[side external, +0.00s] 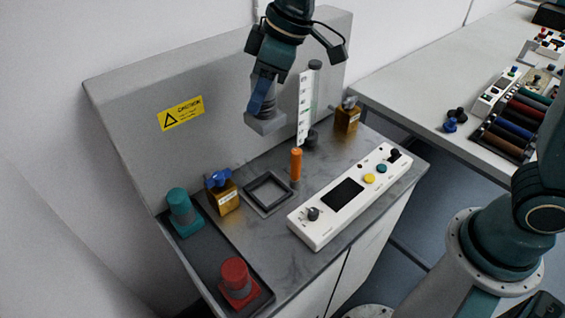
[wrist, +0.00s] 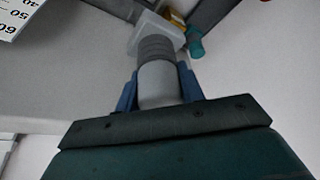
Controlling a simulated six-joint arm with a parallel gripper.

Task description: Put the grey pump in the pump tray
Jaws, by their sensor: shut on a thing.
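The grey pump (side external: 264,123) has a ribbed round body and a square base. My gripper (side external: 263,95) is shut on its body and holds it base down in the air, near the back panel. In the wrist view the pump (wrist: 157,78) sits between the two blue fingers of my gripper (wrist: 158,82), its square base pointing away. A long dark tray (side external: 218,262) lies at the left front of the bench. A teal pump (side external: 181,208) stands in its far end and a red pump (side external: 236,277) in its near end, with bare tray between them.
A square dark frame (side external: 254,204) lies empty on the bench. An orange cylinder (side external: 296,164), white scale plate (side external: 305,110) and white control panel (side external: 331,212) stand right of it. Brass blocks with a blue valve (side external: 219,181) and a dark knob (side external: 347,115) stand nearby.

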